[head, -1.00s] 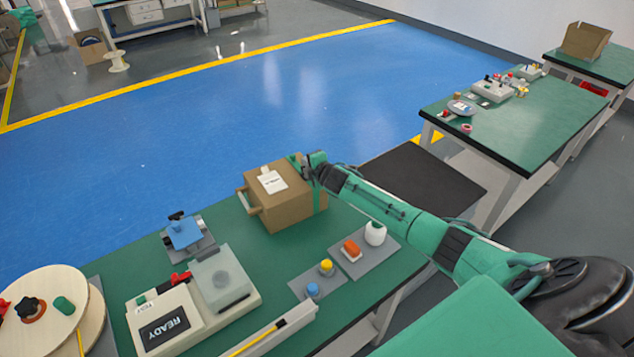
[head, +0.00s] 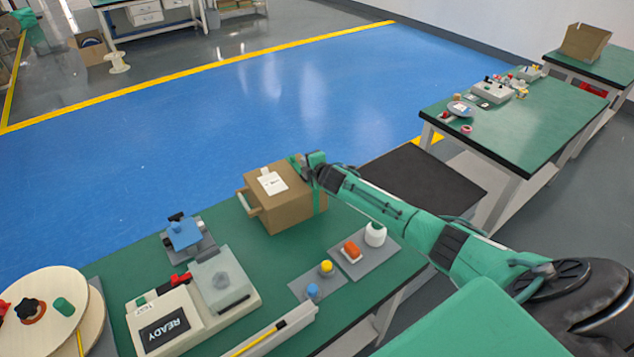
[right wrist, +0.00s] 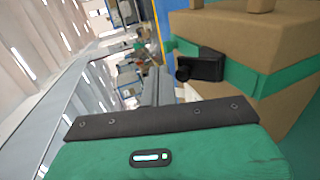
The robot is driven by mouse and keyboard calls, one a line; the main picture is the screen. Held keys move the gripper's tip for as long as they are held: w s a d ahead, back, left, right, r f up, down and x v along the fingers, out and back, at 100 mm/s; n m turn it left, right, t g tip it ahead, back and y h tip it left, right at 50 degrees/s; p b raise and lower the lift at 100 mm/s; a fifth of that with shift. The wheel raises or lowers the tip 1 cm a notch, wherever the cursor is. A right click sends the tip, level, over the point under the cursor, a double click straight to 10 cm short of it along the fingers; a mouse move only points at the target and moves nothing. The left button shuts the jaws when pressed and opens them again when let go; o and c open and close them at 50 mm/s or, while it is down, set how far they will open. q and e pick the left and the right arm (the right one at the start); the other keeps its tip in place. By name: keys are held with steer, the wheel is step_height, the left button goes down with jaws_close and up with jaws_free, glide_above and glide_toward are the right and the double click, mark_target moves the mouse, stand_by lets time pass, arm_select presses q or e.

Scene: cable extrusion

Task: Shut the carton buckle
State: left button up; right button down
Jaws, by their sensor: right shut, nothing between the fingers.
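The brown cardboard carton (head: 287,212) stands on the green workbench, with a white label (head: 271,182) on top. A green strap (right wrist: 245,82) runs around it, and a black buckle (right wrist: 203,67) sits on the strap at the carton's side in the right wrist view. My right gripper (head: 306,169) is at the carton's far right upper edge. In the right wrist view its fingers (right wrist: 157,78) are shut and empty, just left of the buckle and seemingly apart from it. The buckle is hidden behind the gripper in the head view. My left gripper is out of view.
The bench also holds a grey-lidded machine with a READY screen (head: 166,333), a blue fixture (head: 184,236), a wooden reel (head: 50,310) and small pads with an orange block (head: 351,250) and white bottle (head: 375,234). A dark tabletop (head: 420,182) lies right of the carton.

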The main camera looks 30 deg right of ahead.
stand_by(0.6)
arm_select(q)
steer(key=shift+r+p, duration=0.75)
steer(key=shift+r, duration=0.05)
arm_select(e)
steer(key=shift+r, duration=0.85)
